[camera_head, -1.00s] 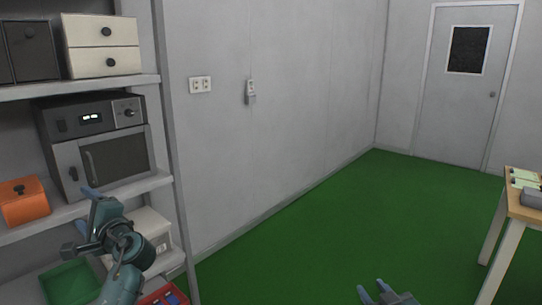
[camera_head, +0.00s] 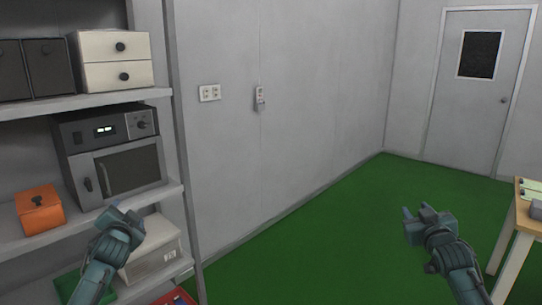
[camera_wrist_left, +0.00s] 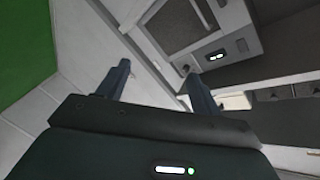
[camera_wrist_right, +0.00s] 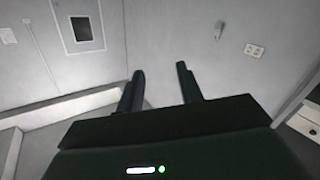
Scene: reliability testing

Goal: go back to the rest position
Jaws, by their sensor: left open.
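My left gripper (camera_head: 122,217) is in front of the shelf at the lower left, just below the oven in the head view. In the left wrist view its two fingers (camera_wrist_left: 160,85) stand apart with nothing between them. My right gripper (camera_head: 424,212) is raised over the green floor at the lower right of the head view. In the right wrist view its fingers (camera_wrist_right: 160,85) are apart and empty, with the grey wall beyond.
A shelf at the left holds an oven (camera_head: 118,168), an orange box (camera_head: 40,209), a cream drawer box (camera_head: 112,60) and a whitish box (camera_head: 155,256). A wooden table (camera_head: 522,215) stands at the right edge. The green floor (camera_head: 330,235) between is clear.

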